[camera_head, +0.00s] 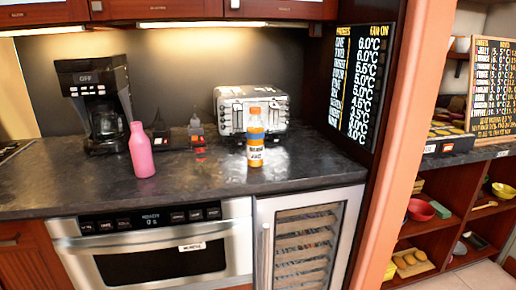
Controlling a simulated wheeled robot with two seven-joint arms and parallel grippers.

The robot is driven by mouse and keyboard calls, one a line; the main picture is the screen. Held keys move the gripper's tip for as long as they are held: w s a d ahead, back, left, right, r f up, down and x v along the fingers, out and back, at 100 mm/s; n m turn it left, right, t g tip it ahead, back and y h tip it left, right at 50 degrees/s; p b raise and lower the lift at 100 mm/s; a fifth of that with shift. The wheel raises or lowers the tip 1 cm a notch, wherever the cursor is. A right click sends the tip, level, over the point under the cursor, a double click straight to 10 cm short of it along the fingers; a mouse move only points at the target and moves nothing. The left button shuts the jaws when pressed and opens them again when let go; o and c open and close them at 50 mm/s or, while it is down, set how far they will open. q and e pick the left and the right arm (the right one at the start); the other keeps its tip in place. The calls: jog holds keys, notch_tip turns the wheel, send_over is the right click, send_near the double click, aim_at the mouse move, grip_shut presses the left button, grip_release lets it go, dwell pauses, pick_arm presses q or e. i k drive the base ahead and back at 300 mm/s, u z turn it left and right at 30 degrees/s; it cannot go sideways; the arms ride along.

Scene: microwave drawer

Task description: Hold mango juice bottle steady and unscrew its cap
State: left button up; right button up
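The mango juice bottle (255,140) stands upright on the dark countertop, right of the middle, in front of the silver toaster. Neither of my grippers shows in the head view.
A pink bottle (141,150) stands to the left on the dark countertop (200,180), before a black coffee maker (95,103). A silver toaster (235,107) is close behind the juice bottle. A microwave drawer (155,258) sits below.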

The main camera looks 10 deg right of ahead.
aim_at(255, 128)
jog(key=k, duration=1.05)
jog(key=u, duration=0.7)
jog(key=i, duration=1.95)
jog(key=z, duration=0.75)
